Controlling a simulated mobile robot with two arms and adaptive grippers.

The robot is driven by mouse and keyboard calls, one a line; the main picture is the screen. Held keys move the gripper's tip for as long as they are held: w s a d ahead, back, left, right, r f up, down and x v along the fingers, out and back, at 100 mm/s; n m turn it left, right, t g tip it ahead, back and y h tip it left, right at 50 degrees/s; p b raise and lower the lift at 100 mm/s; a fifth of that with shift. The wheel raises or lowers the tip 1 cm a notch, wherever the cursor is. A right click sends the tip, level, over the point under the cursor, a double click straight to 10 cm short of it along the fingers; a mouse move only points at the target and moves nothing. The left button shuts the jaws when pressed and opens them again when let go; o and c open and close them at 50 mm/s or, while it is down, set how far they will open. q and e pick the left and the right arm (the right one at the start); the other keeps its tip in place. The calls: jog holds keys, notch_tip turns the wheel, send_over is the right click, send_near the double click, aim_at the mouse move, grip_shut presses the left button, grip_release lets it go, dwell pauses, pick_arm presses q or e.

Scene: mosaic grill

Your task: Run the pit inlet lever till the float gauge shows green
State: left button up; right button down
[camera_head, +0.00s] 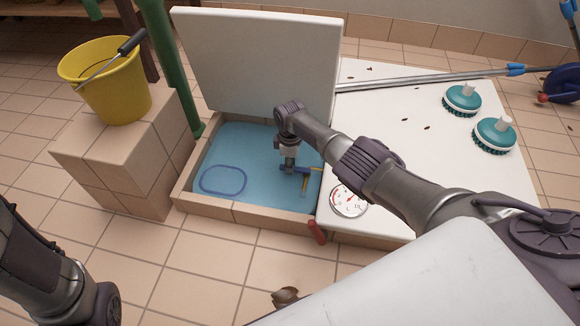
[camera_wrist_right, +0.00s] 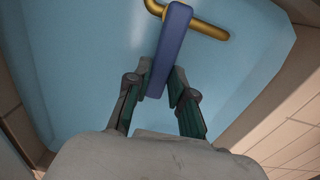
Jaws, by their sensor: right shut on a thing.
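The open pit (camera_head: 182,193) holds blue water or has a blue floor. The blue inlet lever (camera_wrist_right: 173,45) sits on a brass pipe (camera_wrist_right: 207,27) in the right wrist view. My right gripper (camera_wrist_right: 158,92) is shut on the lever, one finger on each side. In the head view my right gripper (camera_head: 288,165) reaches down into the pit, at the blue lever (camera_head: 300,170). A narrow yellowish upright piece (camera_head: 304,187) stands just below the lever. A round white dial (camera_head: 349,200) with red marks lies on the white top; its reading is too small to tell. My left gripper is out of view.
The raised white lid (camera_head: 255,60) stands behind the pit. A yellow bucket (camera_head: 108,85) sits on a tiled block (camera_head: 120,150) at left. Two teal brushes (camera_head: 462,100) and a metal pole (camera_head: 430,78) lie on the white top (camera_head: 385,105). A red handle (camera_head: 317,231) is at the pit's front corner.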

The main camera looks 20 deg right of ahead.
jog(key=shift+d, duration=0.1)
dwell(0.5)
jog(key=c, duration=1)
grip_release()
jog(key=shift+w, duration=0.1)
notch_tip(320, 180, up, 12)
